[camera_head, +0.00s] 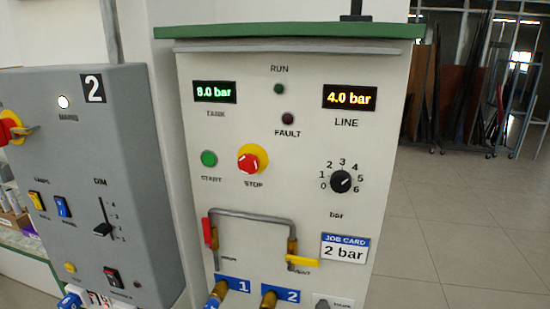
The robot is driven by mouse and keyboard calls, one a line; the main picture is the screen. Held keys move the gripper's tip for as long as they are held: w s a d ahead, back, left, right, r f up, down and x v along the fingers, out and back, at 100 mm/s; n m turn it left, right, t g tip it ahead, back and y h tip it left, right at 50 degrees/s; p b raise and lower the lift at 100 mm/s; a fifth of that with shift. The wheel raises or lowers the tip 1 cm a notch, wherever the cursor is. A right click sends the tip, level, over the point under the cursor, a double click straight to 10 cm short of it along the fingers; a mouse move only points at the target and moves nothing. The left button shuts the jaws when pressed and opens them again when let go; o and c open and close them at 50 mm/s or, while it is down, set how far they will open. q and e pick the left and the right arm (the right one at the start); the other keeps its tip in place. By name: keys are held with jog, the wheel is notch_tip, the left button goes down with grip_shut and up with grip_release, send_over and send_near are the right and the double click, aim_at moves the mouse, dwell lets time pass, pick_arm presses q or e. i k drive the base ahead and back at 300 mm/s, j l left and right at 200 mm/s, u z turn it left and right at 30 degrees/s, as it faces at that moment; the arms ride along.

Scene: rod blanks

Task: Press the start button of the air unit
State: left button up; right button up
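The air unit (300,205) is a pale cabinet with a green top, in the middle of the head view. Its round green start button (209,158) is on the left of the panel, above the label START. A red stop button (249,160) on a yellow ring is just right of it. The green run lamp (279,89) and dark red fault lamp (288,118) both look dim. The tank display (215,92) reads 8.0 bar and the line display (349,97) reads 4.0 bar. Neither of my grippers shows in this view.
A grey box marked 2 (130,150) stands left of the unit, with switches and a slider. The unit also has a black dial (341,181), a job card (345,248) reading 2 bar, and a pipe handle (250,215). Tiled floor (440,230) is clear at right.

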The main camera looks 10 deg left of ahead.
aim_at(209, 159)
jog(key=k+j+z, duration=0.15)
jog(key=j, duration=0.25)
jog(key=j+z, duration=0.15)
jog(key=j, duration=0.25)
jog(key=k+j+z, duration=0.1)
jog(key=j, duration=0.3)
jog(key=k+j+z, duration=0.15)
jog(key=j, duration=0.2)
jog(key=k, duration=0.05)
